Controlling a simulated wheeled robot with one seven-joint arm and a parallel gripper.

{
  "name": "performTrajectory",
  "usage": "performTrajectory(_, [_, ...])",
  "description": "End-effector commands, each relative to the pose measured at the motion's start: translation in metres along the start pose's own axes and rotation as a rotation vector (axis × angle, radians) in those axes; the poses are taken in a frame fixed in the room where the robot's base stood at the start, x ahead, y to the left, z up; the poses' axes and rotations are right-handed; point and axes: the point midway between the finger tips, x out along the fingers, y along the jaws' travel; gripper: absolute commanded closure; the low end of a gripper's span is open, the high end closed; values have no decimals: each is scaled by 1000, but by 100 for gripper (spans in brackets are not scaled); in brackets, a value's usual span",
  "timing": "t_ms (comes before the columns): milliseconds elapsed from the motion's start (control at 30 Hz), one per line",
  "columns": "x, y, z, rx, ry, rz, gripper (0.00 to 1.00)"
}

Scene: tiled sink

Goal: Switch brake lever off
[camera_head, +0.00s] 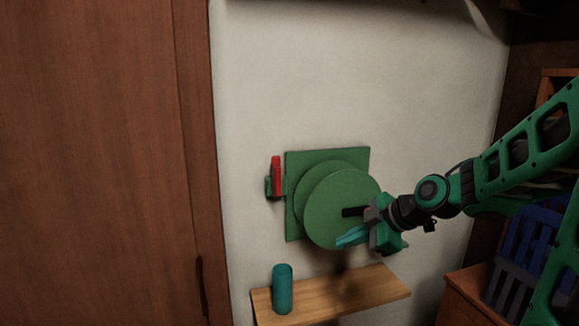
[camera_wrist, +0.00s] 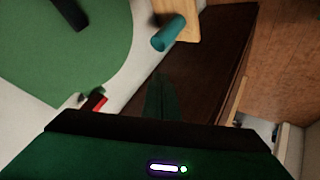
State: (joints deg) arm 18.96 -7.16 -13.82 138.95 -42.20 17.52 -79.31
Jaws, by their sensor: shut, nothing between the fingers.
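The red brake lever (camera_head: 277,175) points upright on a small green bracket (camera_head: 269,187) at the left edge of a green wall panel (camera_head: 300,165). In the wrist view, the red lever (camera_wrist: 97,101) shows in part above the dark gripper body. A large green disc (camera_head: 342,205) with a black handle (camera_head: 352,211) is mounted on the panel. My gripper (camera_head: 340,240) is in front of the disc's lower right, to the right of the lever and apart from it. Its fingers are shut and empty; they also show in the wrist view (camera_wrist: 160,98).
A wooden shelf (camera_head: 340,294) below the panel bears a teal cylinder (camera_head: 282,289) at its left end. A brown wooden door (camera_head: 100,160) is at the left. A blue crate (camera_head: 530,250) stands at the right. The wall around the lever is clear.

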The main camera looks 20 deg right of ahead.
Motion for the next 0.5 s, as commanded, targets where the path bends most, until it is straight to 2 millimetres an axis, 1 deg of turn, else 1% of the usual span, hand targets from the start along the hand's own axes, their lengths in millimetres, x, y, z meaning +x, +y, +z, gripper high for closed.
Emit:
performTrajectory(33, [6, 15, -11, -102, 62, 38, 100])
performTrajectory(133, [11, 46, -39, -317, 182, 148, 100])
performTrajectory(200, [9, 66, -56, -452, 251, 241, 100])
performTrajectory(300, [2, 93, -75, -612, 318, 382, 100])
performTrajectory(400, [-9, 116, -87, -727, 353, 511, 100])
performTrajectory(500, [-18, 131, -94, -801, 366, 607, 100])
